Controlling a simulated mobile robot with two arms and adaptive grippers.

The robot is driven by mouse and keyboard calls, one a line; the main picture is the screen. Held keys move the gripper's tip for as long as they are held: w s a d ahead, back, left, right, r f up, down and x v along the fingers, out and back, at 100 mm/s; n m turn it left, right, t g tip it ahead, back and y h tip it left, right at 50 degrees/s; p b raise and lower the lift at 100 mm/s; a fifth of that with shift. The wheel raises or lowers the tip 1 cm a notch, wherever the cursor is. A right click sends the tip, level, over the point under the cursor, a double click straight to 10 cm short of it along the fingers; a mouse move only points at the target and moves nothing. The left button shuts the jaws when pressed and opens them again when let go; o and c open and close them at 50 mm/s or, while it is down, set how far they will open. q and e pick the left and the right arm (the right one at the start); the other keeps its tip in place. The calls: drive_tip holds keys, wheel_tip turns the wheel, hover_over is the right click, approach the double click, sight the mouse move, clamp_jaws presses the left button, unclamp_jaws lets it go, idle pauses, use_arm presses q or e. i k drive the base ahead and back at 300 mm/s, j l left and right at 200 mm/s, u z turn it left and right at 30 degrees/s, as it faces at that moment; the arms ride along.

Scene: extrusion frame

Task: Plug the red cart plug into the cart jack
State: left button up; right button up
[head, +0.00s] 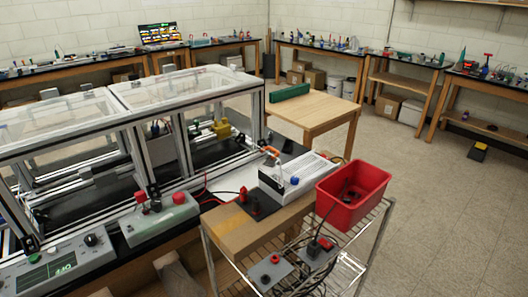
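A wire cart (346,277) stands at the front centre. On it are two grey plates with black and red parts. The right plate (316,251) carries a black block with a red plug-like piece (326,243) and dark cables around it. The left plate (279,266) carries small round red and black parts (265,278). Which of these is the red cart plug and which the jack is too small to tell, as is whether they are joined. Neither of my grippers is in view.
A red bin (352,209) with dark contents stands at the cart's right end. Beside the cart, the bench holds a white unit (298,176), another red plug-like piece (243,195) on a black plate and grey control boxes (160,217). Open floor (450,215) lies to the right.

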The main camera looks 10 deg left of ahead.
sight(243, 198)
drive_tip(key=i+l+u, duration=0.1)
drive_tip(key=u, duration=0.3)
drive_tip(key=i+l+u, duration=0.1)
drive_tip(key=l+u, duration=0.15)
drive_tip(key=u, duration=0.2)
drive_tip(key=l+u, duration=0.2)
drive_tip(key=u, duration=0.2)
drive_tip(key=l+u, duration=0.25)
drive_tip(key=u, duration=0.15)
drive_tip(key=l+u, duration=0.1)
drive_tip(key=l, duration=0.55)
drive_tip(key=l+u, duration=0.15)
drive_tip(key=l, duration=0.45)
drive_tip(key=k+l+u, duration=0.1)
drive_tip(key=l, duration=0.55)
drive_tip(key=k+l+u, duration=0.15)
drive_tip(key=l, duration=0.45)
